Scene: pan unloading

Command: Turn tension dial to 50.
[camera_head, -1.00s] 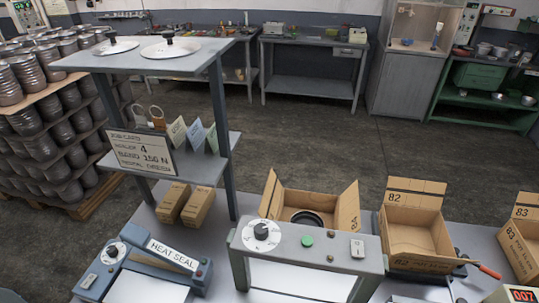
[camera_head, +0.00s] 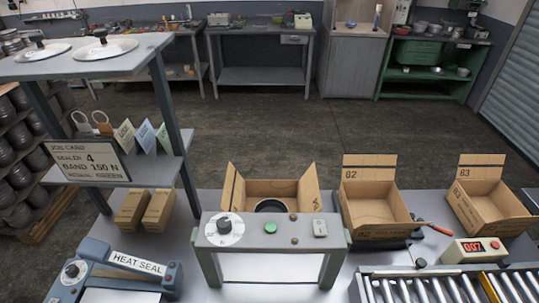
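A white round dial with a black knob (camera_head: 224,224) sits on the left of the grey arch-shaped machine (camera_head: 255,239); its scale marks are too small to read. A green button (camera_head: 270,227) is beside it. A second dial with a black knob (camera_head: 72,270) is on the blue-grey heat sealer (camera_head: 125,270) at the lower left. A job card (camera_head: 85,161) on the shelf reads sealer 4, band 150 N. Neither of my grippers is in view.
Open cardboard boxes stand behind the machine (camera_head: 293,187) and to its right (camera_head: 375,212), (camera_head: 487,208). A roller conveyor (camera_head: 440,290) and a red display reading 007 (camera_head: 475,250) are at the lower right. A shelf rack (camera_head: 165,95) rises at the left.

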